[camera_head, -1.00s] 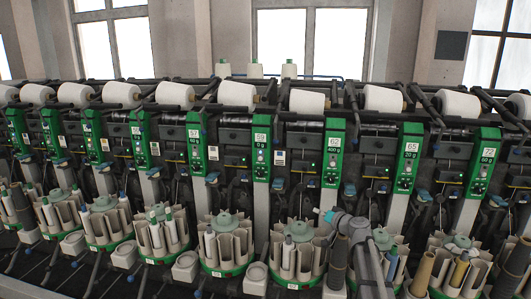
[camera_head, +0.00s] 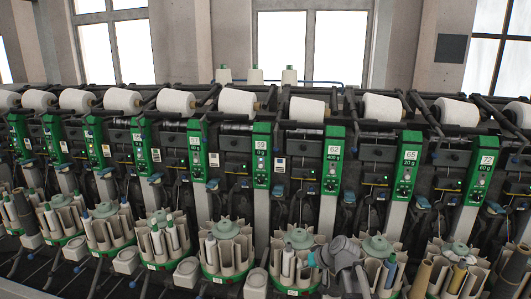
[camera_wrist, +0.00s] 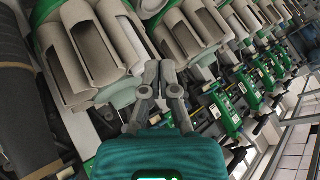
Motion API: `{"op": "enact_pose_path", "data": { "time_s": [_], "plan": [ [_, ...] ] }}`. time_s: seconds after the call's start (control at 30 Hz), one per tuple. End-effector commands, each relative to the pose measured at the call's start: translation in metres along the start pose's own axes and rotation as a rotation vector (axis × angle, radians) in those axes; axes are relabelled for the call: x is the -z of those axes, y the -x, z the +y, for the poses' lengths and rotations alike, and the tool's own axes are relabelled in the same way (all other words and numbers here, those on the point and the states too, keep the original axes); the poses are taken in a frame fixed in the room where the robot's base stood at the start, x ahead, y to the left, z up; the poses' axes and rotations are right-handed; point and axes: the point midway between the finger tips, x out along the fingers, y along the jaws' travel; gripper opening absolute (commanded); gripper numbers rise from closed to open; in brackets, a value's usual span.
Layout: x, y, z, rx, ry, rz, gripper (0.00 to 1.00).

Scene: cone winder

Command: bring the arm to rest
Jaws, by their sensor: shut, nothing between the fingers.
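My arm (camera_head: 345,262) shows at the bottom right of centre in the head view, folded low in front of the round bobbin magazines. The teal part of my gripper (camera_head: 312,260) points left there, and its fingers cannot be made out. In the wrist view my gripper (camera_wrist: 166,68) has its two grey fingers close together, with nothing held between them. Beyond the fingertips is a magazine with beige open pockets (camera_wrist: 95,50). I cannot tell how far the fingers are from it.
The cone winder runs across the head view, with green numbered panels (camera_head: 333,160) and white cones (camera_head: 307,109) above. Magazines (camera_head: 228,250) with pockets stand along its front. Dark and tan tubes (camera_head: 420,278) stand at right, close to my arm. A dark cylinder (camera_wrist: 25,110) fills the wrist view's left edge.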

Motion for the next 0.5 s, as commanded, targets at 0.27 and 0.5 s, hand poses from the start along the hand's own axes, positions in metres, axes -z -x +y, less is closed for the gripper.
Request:
{"op": "enact_pose_path", "data": {
  "time_s": [0.27,0.5],
  "plan": [
    [-0.093,0.036,-0.009,-0.249,-0.055,-0.308,0.00],
    [-0.145,0.074,-0.005,-0.475,-0.122,-0.476,0.00]
  ]
}}
